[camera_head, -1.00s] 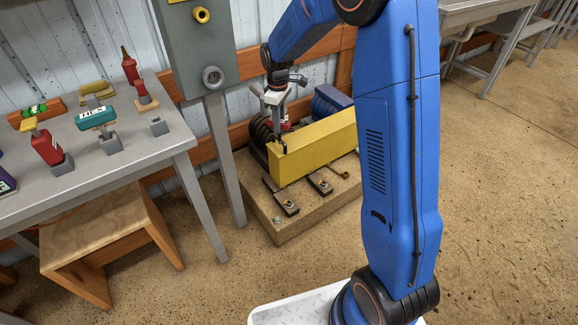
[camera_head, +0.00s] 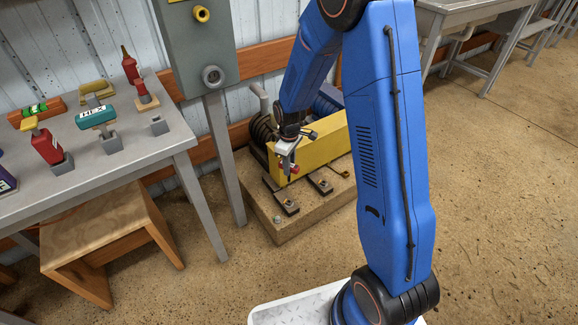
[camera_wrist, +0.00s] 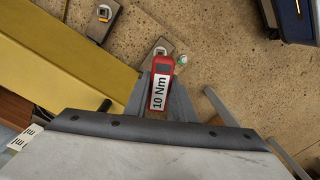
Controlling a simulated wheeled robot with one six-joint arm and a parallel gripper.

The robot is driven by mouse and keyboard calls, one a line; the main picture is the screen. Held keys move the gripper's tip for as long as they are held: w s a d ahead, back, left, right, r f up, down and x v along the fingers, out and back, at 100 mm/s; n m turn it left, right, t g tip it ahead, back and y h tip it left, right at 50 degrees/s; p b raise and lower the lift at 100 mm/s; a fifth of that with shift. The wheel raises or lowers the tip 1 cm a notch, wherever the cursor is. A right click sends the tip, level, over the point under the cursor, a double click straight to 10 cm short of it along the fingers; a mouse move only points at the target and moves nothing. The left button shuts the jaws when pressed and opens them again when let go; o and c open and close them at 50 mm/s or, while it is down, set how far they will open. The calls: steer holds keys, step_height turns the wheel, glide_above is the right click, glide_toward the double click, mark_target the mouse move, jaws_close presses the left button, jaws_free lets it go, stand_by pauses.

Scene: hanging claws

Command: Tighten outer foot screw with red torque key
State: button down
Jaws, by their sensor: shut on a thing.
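The red torque key (camera_wrist: 163,68) has a white "10 Nm" label on its handle. My gripper (camera_wrist: 161,94) is shut on this handle, with one grey finger on each side. In the head view my gripper (camera_head: 288,166) hangs beside the front end of the yellow machine base, above the foot plates. The outer foot (camera_head: 286,203) is a dark plate with a screw on the concrete plinth. In the wrist view a foot plate (camera_wrist: 158,48) shows just beyond the key. The key's tip is hidden, so I cannot tell whether it touches a screw.
The yellow base (camera_head: 310,152) stands close beside my gripper on the concrete plinth (camera_head: 262,205). A second foot plate (camera_head: 320,183) lies further right. A grey post (camera_head: 224,160) and a metal table (camera_head: 130,155) with several tools stand left. The floor in front is clear.

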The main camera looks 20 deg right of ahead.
mark_target(289, 181)
steer(key=shift+f, duration=5.85)
steer(key=shift+f, duration=1.15)
steer(key=shift+m, duration=1.2)
steer(key=shift+m, duration=1.2)
steer(key=shift+m, duration=1.2)
